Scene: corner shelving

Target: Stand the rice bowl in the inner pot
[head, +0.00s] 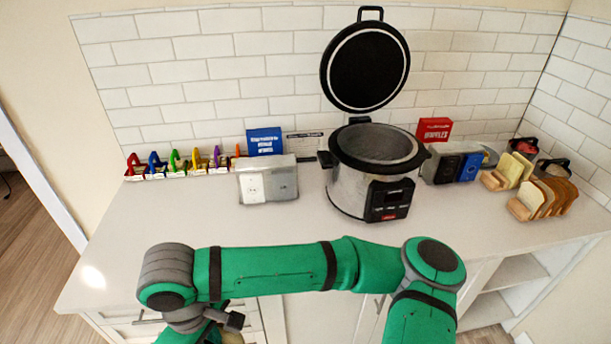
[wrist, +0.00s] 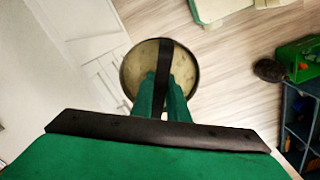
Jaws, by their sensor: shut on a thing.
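The rice bowl (wrist: 135,76) is a round, beige-brown dish in the wrist view. My gripper (wrist: 161,88) is shut on it, with the green fingers and a dark strip covering part of its middle. The bowl is held out over the floor beside white cabinet fronts. I cannot make out the bowl in the head view, where the arm's end runs off the bottom edge. The inner pot (head: 380,145) is the grey opening inside the steel and black cooker (head: 346,190) on the counter. The cooker's round black lid (head: 365,66) stands open behind it. The pot's bottom is hidden.
A white socket box (head: 267,183) stands left of the cooker, with coloured items (head: 175,162) further left. A toaster (head: 440,165) and bread racks (head: 535,198) stand to the right. The counter's left front (head: 130,235) is clear. A green box (wrist: 298,58) shows beyond the floor.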

